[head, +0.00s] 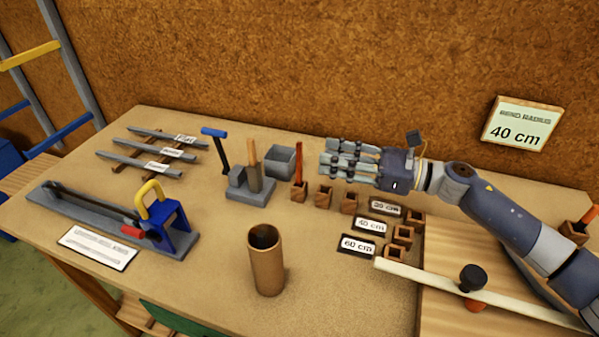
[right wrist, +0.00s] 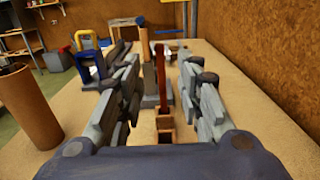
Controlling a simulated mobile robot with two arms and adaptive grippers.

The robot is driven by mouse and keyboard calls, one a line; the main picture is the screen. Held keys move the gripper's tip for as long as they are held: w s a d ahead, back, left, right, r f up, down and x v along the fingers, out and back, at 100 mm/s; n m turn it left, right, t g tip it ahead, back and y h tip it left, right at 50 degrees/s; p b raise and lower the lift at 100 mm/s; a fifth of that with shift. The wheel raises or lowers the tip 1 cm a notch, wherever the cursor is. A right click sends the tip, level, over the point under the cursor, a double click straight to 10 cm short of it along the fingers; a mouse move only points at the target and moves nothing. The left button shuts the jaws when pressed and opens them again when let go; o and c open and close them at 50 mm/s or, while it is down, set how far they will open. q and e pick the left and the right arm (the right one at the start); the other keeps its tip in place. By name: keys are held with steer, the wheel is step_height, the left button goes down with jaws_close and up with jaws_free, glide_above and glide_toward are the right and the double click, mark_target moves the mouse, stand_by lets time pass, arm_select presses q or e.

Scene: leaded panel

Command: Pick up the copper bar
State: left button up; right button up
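A thin reddish-brown bar, which looks like the copper bar (head: 299,163), stands upright in a small wooden socket block (head: 298,192) near the middle of the table. In the right wrist view the bar (right wrist: 161,82) shows straight ahead, in the gap between the fingers. My right gripper (head: 322,157) is open and empty, held level just right of the bar with its fingers pointing left at it. The fingers look apart from the bar. My left gripper is not in view.
More wooden sockets (head: 324,196) stand in a row under my right gripper, near the size labels (head: 370,226). A wide brown tube (head: 266,270) stands in front. A grey block with upright tools (head: 250,189) stands left of the bar. The sand-coloured front middle is mostly clear.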

mark_target(299, 150)
steer(key=p+x, duration=0.1)
steer(key=x, duration=0.7)
steer(key=shift+p, duration=0.35)
jaws_close()
